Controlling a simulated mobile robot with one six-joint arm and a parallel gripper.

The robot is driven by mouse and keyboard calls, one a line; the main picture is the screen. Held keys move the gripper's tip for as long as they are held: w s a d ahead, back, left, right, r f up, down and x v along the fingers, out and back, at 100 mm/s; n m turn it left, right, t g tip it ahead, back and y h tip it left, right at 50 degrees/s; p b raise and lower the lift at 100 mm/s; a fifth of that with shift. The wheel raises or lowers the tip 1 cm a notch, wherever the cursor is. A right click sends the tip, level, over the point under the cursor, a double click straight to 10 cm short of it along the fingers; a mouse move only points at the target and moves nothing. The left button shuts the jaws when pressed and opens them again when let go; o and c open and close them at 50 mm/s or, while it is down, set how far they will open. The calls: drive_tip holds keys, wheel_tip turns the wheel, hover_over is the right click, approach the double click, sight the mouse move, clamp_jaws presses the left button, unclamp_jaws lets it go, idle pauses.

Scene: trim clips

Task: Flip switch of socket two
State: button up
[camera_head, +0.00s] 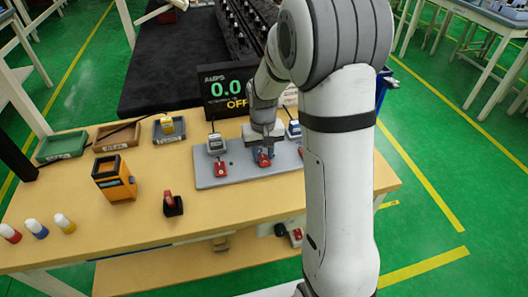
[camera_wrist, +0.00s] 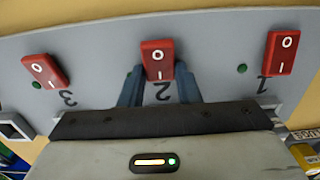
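The grey socket panel (camera_head: 235,178) lies on the wooden bench. In the wrist view the panel (camera_wrist: 215,40) bears three red rocker switches marked I and O, with the numbers upside down. The socket two switch (camera_wrist: 157,60) is in the middle, above its number 2. The socket three switch (camera_wrist: 45,71) is at left and the socket one switch (camera_wrist: 281,52) at right. My gripper (camera_wrist: 158,78) has its two dark blue fingers apart, one on each side of the lower part of switch two. I cannot tell whether they touch it. In the head view my gripper (camera_head: 264,149) is over the middle switch.
A black display (camera_head: 229,90) reading 0.0 and OFF stands behind the panel. An orange device (camera_head: 114,178), a small red-and-black item (camera_head: 172,203) and small trays (camera_head: 62,146) are to the left. The bench front between them is clear.

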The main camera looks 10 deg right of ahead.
drive_tip(key=c, duration=0.5)
drive_tip(key=t+b, duration=0.1)
drive_tip(key=b, duration=0.2)
drive_tip(key=shift+s+f, duration=0.1)
drive_tip(key=shift+f, duration=0.2)
drive_tip(key=t+b, duration=0.1)
drive_tip(key=b, duration=0.1)
drive_tip(key=t+b, duration=0.1)
drive_tip(key=b, duration=0.2)
drive_tip(key=shift+s+r+t, duration=0.1)
drive_tip(key=shift+s+t, duration=0.25)
drive_tip(key=shift+t, duration=0.05)
drive_tip(key=shift+s+r+t+b, duration=0.15)
drive_tip(key=shift+t+b, duration=0.35)
drive_tip(key=shift+b, duration=0.55)
drive_tip(key=shift+r, duration=0.15)
drive_tip(key=o, duration=1)
drive_tip(key=shift+r, duration=0.15)
